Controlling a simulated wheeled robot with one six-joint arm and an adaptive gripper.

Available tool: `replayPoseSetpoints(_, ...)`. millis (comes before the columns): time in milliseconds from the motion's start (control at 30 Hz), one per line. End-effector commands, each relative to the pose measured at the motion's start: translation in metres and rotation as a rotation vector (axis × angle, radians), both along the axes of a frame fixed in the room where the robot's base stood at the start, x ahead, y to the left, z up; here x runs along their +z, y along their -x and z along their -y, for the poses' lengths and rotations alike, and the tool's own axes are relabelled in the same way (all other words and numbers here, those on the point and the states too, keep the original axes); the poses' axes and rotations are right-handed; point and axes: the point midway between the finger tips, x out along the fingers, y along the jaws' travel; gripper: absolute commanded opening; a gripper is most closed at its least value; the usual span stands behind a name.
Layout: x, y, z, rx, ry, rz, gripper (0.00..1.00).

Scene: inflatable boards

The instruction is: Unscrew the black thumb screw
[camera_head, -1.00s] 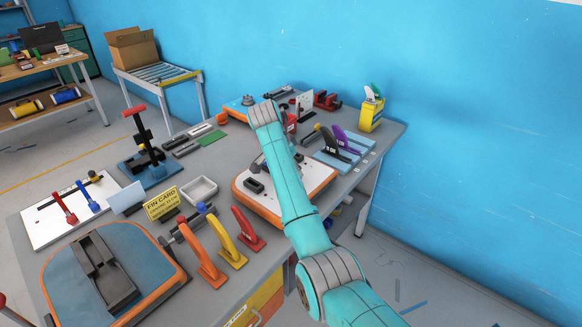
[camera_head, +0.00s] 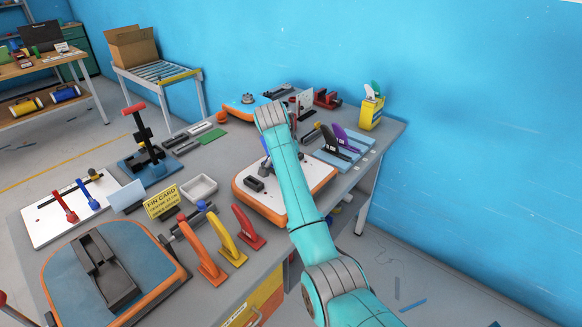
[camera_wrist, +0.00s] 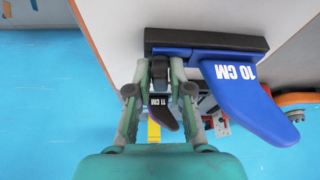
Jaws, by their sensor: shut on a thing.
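A blue fin marked 10 CM (camera_wrist: 245,88) sits in a long black fin box (camera_wrist: 205,41) on a white board (camera_wrist: 225,15) in the wrist view. My gripper (camera_wrist: 160,76) is shut on a small dark knob, the black thumb screw (camera_wrist: 160,68), beside the left end of that box. Its fingers cover the screw's sides, and its thread is hidden. In the head view, the white board with an orange edge (camera_head: 252,200) lies under my arm. My arm hides the gripper and screw there.
A black fin marked 11 CM (camera_wrist: 162,113) shows beyond my fingers. In the head view, a blue rack holds black and purple fins (camera_head: 341,142) to the right.

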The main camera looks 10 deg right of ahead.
Motion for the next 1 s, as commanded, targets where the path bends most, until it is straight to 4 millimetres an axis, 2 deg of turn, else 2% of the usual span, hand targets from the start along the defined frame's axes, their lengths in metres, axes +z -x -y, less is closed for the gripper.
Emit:
replayPoseSetpoints(367, 0.0, 0.0001, 0.0005, 0.047, 0.001, 0.0, 0.0)
replayPoseSetpoints(700, -0.0001, 0.0011, 0.0022, 0.31, 0.001, 0.0, 0.0)
replayPoseSetpoints(1000, -0.0003, 0.001, 0.0015, 0.344, 0.001, -0.001, 0.0)
